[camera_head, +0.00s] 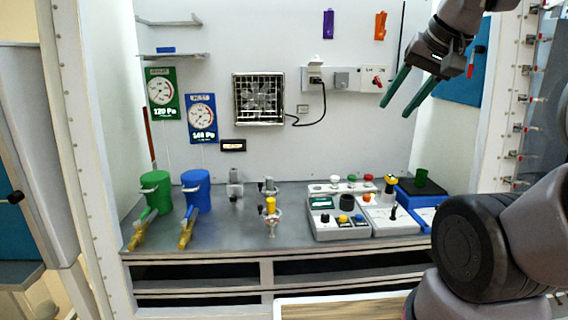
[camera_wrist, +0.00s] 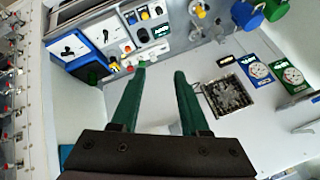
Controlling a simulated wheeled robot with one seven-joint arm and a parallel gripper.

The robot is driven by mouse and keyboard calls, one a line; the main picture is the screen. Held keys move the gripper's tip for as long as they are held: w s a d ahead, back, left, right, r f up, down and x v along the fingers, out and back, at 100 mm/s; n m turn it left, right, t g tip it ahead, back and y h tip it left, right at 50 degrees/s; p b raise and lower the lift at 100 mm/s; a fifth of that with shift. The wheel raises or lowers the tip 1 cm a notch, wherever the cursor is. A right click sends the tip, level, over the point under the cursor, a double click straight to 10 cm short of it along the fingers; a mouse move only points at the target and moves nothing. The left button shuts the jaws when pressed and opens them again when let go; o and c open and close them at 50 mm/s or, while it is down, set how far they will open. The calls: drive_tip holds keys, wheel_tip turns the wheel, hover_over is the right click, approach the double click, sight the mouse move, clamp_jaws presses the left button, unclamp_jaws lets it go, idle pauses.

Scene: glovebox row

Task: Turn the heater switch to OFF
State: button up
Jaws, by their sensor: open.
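Which control is the heater switch I cannot tell; the labels are too small to read. A white wall box has a red switch (camera_head: 376,82) at its right end, beside a grey square fitting (camera_head: 341,80). Bench consoles (camera_head: 340,232) carry knobs, coloured buttons and a black lever (camera_head: 393,212); they also show in the wrist view (camera_wrist: 130,32). My gripper (camera_head: 397,106) is open and empty, with two green fingers pointing down, high at the right of the bay. In the wrist view my gripper (camera_wrist: 160,71) has nothing between its fingertips.
A fan grille (camera_head: 258,99) and a plugged-in black cable (camera_head: 322,98) are on the back wall. Green (camera_head: 155,190) and blue (camera_head: 195,190) containers stand at the bench's left. A yellow-topped fitting (camera_head: 271,215) stands mid-bench. A side wall and frame post bound the right.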

drive_tip(key=w+d+f+g+h, duration=0.1)
drive_tip(key=w+d+f+g, duration=0.15)
drive_tip(key=w, duration=0.35)
drive_tip(key=m+g+h, duration=0.1)
drive_tip(key=m+g, duration=0.2)
drive_tip(key=g, duration=0.2)
hover_over(395, 206)
wheel_tip(395, 206, down, 20)
drive_tip(key=shift+t, duration=0.25)
wheel_tip(395, 206, down, 11)
clamp_jaws()
